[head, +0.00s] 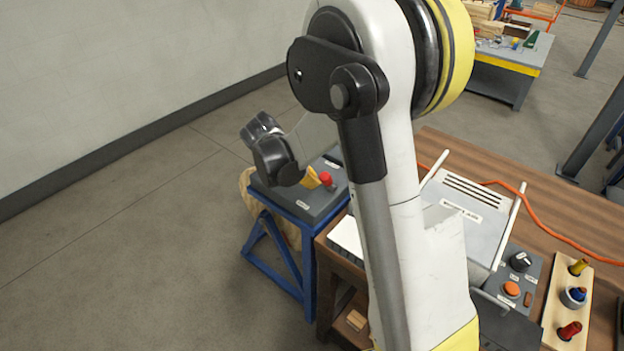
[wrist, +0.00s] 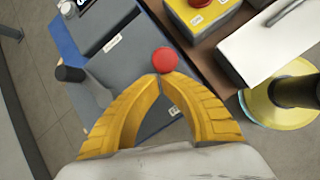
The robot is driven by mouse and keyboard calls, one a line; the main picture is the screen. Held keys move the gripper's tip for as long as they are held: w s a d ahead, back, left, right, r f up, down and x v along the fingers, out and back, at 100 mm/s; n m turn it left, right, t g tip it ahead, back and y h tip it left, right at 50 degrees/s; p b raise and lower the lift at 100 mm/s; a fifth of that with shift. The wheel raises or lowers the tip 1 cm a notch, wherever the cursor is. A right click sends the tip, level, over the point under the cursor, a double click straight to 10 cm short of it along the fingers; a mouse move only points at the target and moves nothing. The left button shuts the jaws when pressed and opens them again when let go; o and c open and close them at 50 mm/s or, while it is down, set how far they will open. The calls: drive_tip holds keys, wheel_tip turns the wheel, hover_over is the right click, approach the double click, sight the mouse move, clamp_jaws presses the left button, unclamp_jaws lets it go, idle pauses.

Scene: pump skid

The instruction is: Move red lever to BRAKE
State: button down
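The red lever's round knob (wrist: 165,61) shows at the fingertips in the wrist view, and its red also shows in the head view (head: 326,178). It stands over a grey control box (head: 318,212) on a blue stand. My gripper (wrist: 160,80) has yellow fingers closed in around the lever just below the knob, with only a narrow slit between the tips. The fingers hide the stem and part of the box top. In the head view my gripper (head: 312,178) reaches the lever from the left. Pale labels on the box are too small to read.
A wooden bench (head: 540,215) stands to the right, bearing a grey case (head: 465,205), a panel with an orange button (head: 511,289) and a board of coloured knobs (head: 553,318). An orange cable (head: 560,237) crosses it. The floor left of the stand is clear.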

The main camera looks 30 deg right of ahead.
drive_tip(key=shift+w+d+r+g+y+p, duration=0.1)
drive_tip(key=shift+d+r+g+y+p, duration=0.2)
drive_tip(key=shift+d+r+y+p, duration=0.4)
drive_tip(key=shift+w+d+r+g+y+p, duration=0.2)
drive_tip(key=shift+d+y+p, duration=0.1)
drive_tip(key=shift+y+p, duration=0.25)
drive_tip(key=shift+w+d+r+g+y+p, duration=0.1)
drive_tip(key=shift+d+g+y+p, duration=0.2)
drive_tip(key=shift+y, duration=0.35)
drive_tip(key=shift+w+d, duration=0.1)
drive_tip(key=shift+d, duration=0.1)
drive_tip(key=shift+w+d+r+p, duration=0.1)
drive_tip(key=shift+w+d+p, duration=0.15)
drive_tip(key=shift+d, duration=0.45)
drive_tip(key=shift+w+d+r+p, duration=0.1)
drive_tip(key=shift+w+d+p, duration=0.15)
drive_tip(key=shift+d, duration=0.45)
drive_tip(key=shift+f, duration=0.1)
drive_tip(key=shift+r+p, duration=0.45)
drive_tip(key=shift+r, duration=0.4)
drive_tip(key=shift+a, duration=0.1)
